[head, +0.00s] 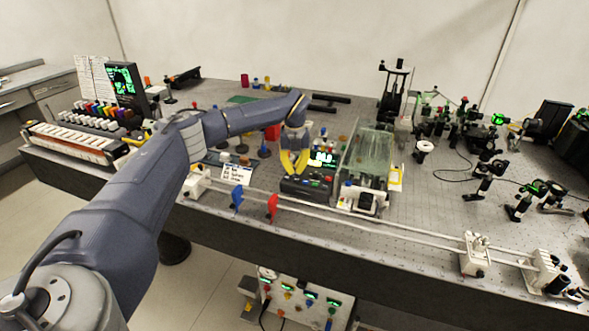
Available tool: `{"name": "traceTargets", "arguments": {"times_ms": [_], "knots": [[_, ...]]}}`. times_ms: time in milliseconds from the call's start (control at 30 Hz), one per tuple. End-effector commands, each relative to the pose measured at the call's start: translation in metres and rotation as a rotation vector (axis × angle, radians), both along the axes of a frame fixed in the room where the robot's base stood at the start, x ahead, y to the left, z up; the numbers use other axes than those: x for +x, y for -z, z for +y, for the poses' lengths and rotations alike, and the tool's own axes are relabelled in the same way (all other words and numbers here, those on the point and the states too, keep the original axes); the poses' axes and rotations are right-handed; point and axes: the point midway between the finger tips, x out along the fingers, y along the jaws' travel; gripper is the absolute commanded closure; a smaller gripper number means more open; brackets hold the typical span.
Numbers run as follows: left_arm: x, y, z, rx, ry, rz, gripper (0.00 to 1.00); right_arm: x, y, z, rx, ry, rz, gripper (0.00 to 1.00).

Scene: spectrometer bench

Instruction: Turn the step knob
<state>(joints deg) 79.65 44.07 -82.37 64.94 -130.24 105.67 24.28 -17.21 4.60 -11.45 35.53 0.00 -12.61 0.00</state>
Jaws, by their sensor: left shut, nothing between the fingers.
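A small black control box (308,188) with a lit green display (323,158) stands near the front of the bench. Small coloured controls sit on its sloping front; they are too small to tell which is the step knob. My left gripper (295,172) has yellow fingers and points down at the box's left rear part, beside the display. It is shut and empty. I cannot tell whether its fingertips touch the box, and they hide part of it. My right gripper is not in view.
A clear-covered unit (369,158) stands right of the box. A long white rail (370,228) with blue and red levers runs along the front edge. Optical mounts crowd the right; the bench centre-right is mostly clear.

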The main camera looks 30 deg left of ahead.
Motion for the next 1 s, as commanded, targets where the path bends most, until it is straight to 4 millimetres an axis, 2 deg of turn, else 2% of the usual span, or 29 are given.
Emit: {"name": "traceTargets", "arguments": {"times_ms": [300, 767, 1000], "knots": [[0.0015, -0.0021, 0.001, 0.001, -0.094, -0.006, 1.0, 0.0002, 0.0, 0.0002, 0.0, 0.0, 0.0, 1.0], [0.0017, -0.0024, 0.0014, 0.002, -0.106, -0.007, 1.0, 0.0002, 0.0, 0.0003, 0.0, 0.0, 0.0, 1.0], [0.0011, -0.0014, 0.0009, 0.001, -0.105, -0.004, 0.71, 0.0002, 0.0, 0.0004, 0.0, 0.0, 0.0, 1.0]]}}
